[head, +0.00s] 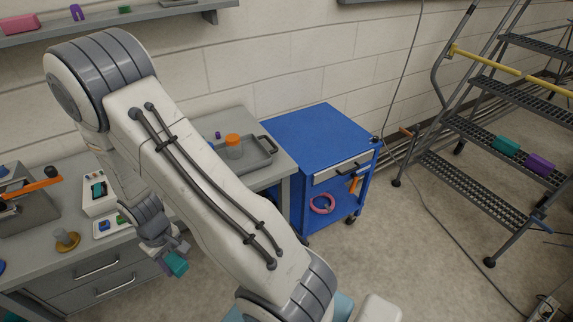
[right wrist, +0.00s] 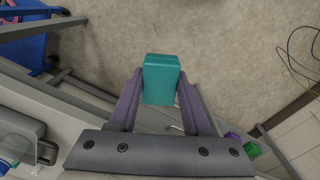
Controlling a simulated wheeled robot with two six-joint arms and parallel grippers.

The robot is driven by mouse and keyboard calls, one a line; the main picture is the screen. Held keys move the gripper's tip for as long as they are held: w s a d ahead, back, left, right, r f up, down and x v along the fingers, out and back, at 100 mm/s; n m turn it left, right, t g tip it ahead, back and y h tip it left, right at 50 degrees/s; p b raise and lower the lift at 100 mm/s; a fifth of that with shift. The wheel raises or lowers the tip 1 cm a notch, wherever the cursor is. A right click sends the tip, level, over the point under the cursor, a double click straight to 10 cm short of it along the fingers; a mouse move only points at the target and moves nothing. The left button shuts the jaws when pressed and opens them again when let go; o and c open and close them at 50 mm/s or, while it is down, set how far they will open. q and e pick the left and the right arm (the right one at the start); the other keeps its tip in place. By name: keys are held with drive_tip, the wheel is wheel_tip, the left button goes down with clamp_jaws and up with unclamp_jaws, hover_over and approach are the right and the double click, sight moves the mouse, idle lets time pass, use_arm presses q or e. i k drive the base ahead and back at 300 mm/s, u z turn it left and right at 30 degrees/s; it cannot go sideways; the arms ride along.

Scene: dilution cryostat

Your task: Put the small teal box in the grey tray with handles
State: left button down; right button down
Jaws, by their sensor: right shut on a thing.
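My right gripper (head: 168,258) hangs low in front of the drawer bench, shut on a small teal box (head: 177,264). In the right wrist view the teal box (right wrist: 161,79) sits between the two purple fingers of the gripper (right wrist: 160,103), with floor below it. The grey tray with handles (head: 262,160) lies on the bench, behind my arm and partly hidden by it. It holds a clear jar with an orange lid (head: 233,143). My left gripper is out of view.
A blue cart (head: 325,140) stands right of the bench. A white dish (head: 108,228) with small blocks and a white device (head: 98,195) are on the bench at left. Another teal block (head: 507,147) and a purple one (head: 540,164) lie on the step ladder.

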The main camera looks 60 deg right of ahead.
sight(257, 160)
drive_tip(key=z, duration=0.55)
drive_tip(key=i, duration=0.4)
drive_tip(key=z, duration=0.65)
drive_tip(key=i, duration=1)
drive_tip(key=z, duration=0.45)
